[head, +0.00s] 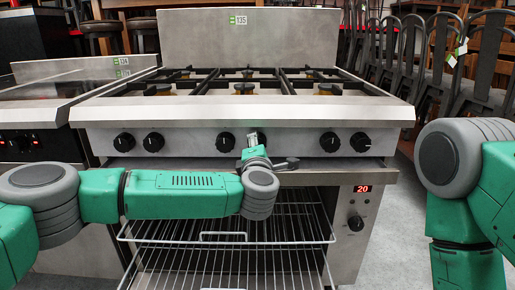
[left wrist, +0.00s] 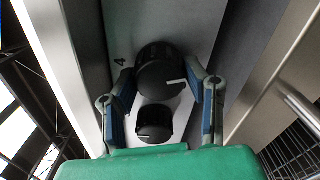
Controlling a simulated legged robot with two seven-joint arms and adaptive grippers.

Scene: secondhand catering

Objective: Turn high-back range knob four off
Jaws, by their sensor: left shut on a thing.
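The high-back range (head: 243,113) stands ahead with a row of black knobs along its front panel. My left gripper (head: 255,142) is at the panel near the middle, over knob four, which it mostly hides in the head view. In the left wrist view, knob four (left wrist: 158,72) is a black dial with a white pointer line toward the lower right and a small "4" mark beside it. The fingers of my left gripper (left wrist: 163,84) lie on both sides of this knob and are shut on it. My right gripper is outside the frames; only my right arm shows.
A neighbouring black knob (head: 225,142) sits close to the left of my gripper; two more knobs (head: 345,142) are to the right. Below are an open oven with wire racks (head: 226,238) and a red display (head: 362,189). Stacked chairs (head: 440,75) stand at right.

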